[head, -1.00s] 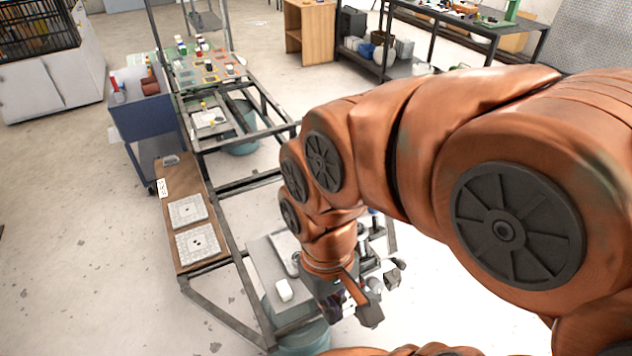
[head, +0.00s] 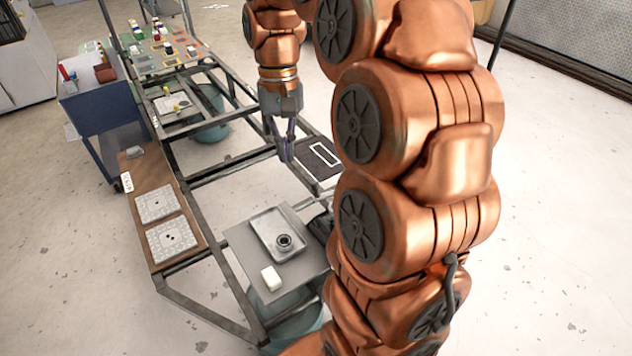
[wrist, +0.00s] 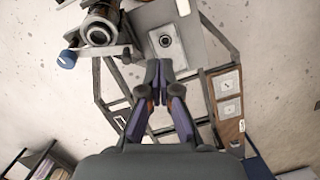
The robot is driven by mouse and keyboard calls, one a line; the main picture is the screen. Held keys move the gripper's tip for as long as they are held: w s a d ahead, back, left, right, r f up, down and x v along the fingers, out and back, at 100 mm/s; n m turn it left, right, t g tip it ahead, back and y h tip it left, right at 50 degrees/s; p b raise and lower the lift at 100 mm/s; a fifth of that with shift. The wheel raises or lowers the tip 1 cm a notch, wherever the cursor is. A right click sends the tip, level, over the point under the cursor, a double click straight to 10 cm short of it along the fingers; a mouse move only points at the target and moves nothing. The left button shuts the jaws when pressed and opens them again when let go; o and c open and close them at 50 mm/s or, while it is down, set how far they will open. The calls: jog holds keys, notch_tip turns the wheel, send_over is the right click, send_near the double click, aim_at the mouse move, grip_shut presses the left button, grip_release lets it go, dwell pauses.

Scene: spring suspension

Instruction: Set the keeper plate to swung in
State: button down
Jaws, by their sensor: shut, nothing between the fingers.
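My gripper (head: 285,154) points down above the open steel frame in the head view, with its fingers together and empty. In the wrist view my gripper (wrist: 159,80) also shows closed fingers, with nothing between them. A grey fixture with a round, ring-shaped metal part (wrist: 99,30) stands at the upper left of the wrist view. A flat grey bar (wrist: 103,51) with a blue knob (wrist: 67,58) at its left end lies beside the ring. It may be the keeper plate; I cannot tell its position for sure. My arm hides this fixture in the head view.
A metal tray (head: 262,226) holding a dark round part lies on a grey plate, with a white block (head: 271,278) nearby. A black panel with a white outline (head: 312,159) is right of my gripper. A brown board (head: 190,225) bears two patterned plates. A blue cart (head: 100,107) stands left.

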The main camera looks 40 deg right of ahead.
jog(key=w+d+f+m+b, duration=0.2)
jog(key=w+d, duration=0.1)
jog(key=d, duration=0.3)
jog(key=w+d+f+m+b, duration=0.2)
jog(key=w+d, duration=0.1)
jog(key=d, duration=0.3)
jog(key=s+a+f+p, duration=0.1)
jog(key=s+a+f, duration=0.2)
jog(key=s+f, duration=0.2)
jog(key=shift+a+f+y, duration=0.3)
jog(key=shift+f+y, duration=0.1)
jog(key=shift+f, duration=1.35)
